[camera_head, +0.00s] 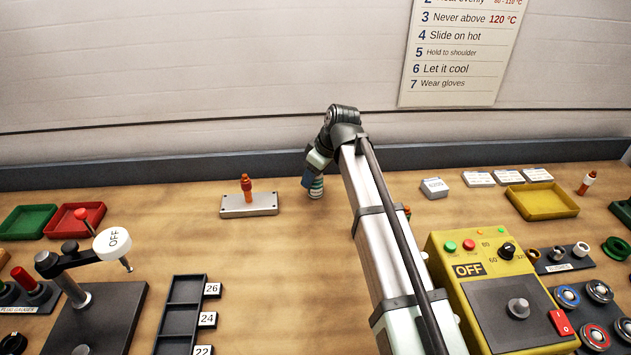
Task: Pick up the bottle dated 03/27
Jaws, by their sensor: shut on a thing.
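My gripper (311,181) is at the back middle of the bench, pointing down. A small orange-and-white thing (587,183), perhaps another bottle, stands at the back right, with no readable date.
Left of my gripper, a metal block (249,206) carries an orange-brown peg. Green (25,221) and red (74,220) trays lie far left, a yellow tray (542,202) right. A yellow control box (497,290) stands front right. A black rack (180,312) is front left.

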